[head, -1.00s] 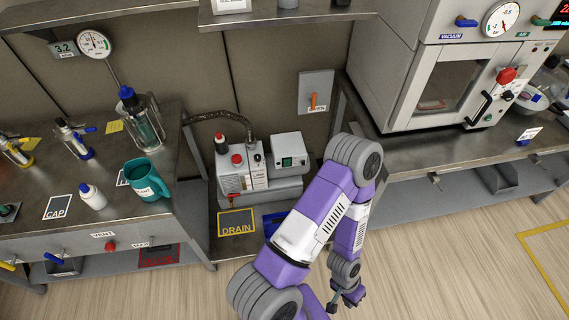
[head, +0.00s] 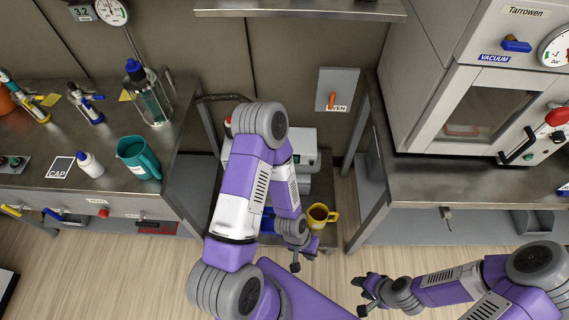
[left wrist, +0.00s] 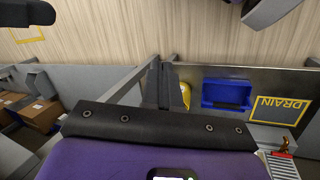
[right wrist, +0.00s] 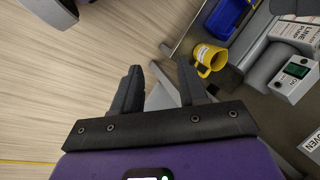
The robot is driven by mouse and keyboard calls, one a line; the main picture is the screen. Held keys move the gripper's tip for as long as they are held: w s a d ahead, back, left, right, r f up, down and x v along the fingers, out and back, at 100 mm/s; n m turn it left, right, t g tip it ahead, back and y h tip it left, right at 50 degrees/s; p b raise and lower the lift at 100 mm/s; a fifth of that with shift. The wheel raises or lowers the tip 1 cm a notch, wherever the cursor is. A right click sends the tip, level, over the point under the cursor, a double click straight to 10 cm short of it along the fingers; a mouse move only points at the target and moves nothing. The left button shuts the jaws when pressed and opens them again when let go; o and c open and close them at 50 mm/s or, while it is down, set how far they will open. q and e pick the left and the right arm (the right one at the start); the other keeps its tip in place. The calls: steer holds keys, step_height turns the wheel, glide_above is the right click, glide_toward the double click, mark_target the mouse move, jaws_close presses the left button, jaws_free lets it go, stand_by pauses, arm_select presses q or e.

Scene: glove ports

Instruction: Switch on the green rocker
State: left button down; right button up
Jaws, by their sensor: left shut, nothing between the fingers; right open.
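The green rocker (right wrist: 297,70) sits on a small white box (right wrist: 290,85) in the right wrist view, near the right edge. In the head view my left arm covers much of the pump and part of this box (head: 303,140). My left gripper (head: 296,262) is shut and empty, low in front of the pump's shelf. In the left wrist view its fingers (left wrist: 167,85) are together, and the rocker is out of sight. My right gripper (head: 364,294) is open and empty over the floor, to the right and nearer; its spread fingers (right wrist: 158,90) are apart from the box.
A yellow mug (head: 327,215) with dark contents stands on the low shelf, close to my left gripper. A blue tray (left wrist: 227,93) and the DRAIN plate (left wrist: 278,112) are there too. The oven panel (head: 337,90) hangs behind. Benches stand on both sides; the floor in front is open.

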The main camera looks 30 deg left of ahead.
arm_select(q)
steer(key=shift+s, duration=0.1)
arm_select(e)
steer(key=shift+o, duration=0.3)
steer(key=shift+s, duration=0.15)
steer(key=shift+o, duration=1.2)
steer(key=o, duration=0.4)
steer(key=shift+f, duration=0.25)
steer(key=shift+c, duration=0.2)
arm_select(q)
steer(key=w+a+f+n+t+y, duration=0.1)
steer(key=w+a+f+t+y, duration=0.3)
steer(key=w+f, duration=0.4)
steer(key=w+a+f+n+t+y, duration=0.2)
steer(key=w+a+f+t, duration=0.3)
steer(key=w, duration=0.5)
steer(key=w+a+t+y+b, duration=0.1)
steer(key=a+t+y, duration=0.6)
steer(key=a+y, duration=0.1)
steer(key=shift+a+r+n+t+y+b, duration=0.25)
steer(key=shift+a+n+t+y+b, duration=0.1)
steer(key=shift+a+t+y, duration=0.1)
arm_select(e)
steer(key=shift+f, duration=0.65)
